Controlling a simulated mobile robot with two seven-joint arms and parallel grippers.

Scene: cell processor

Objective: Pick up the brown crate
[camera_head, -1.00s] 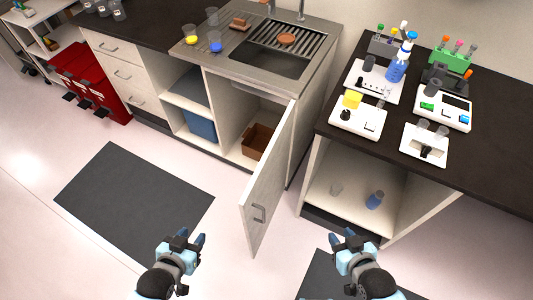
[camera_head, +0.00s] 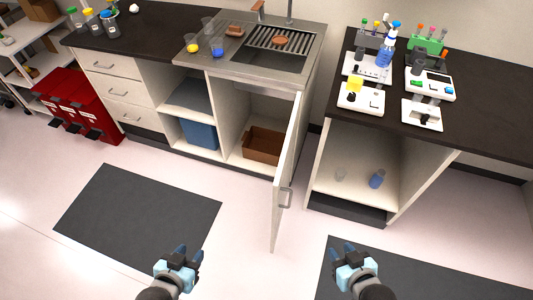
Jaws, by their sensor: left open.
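The brown crate (camera_head: 262,153) sits inside the open cabinet (camera_head: 237,142) under the sink. It is an open box standing on the cabinet floor, and its right end is close behind the open door. My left gripper (camera_head: 188,253) is open and empty at the bottom of the view, above the floor and well in front of the crate. My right gripper (camera_head: 342,247) looks open and empty, above the floor to the right of the door. Neither gripper touches anything.
The cabinet door (camera_head: 286,175) stands swung out into the floor space between the grippers, with its handle on the right face. A blue bin (camera_head: 199,134) fills the compartment left of the crate. An instrument counter (camera_head: 460,135) stands at right. The floor before the cabinet is clear.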

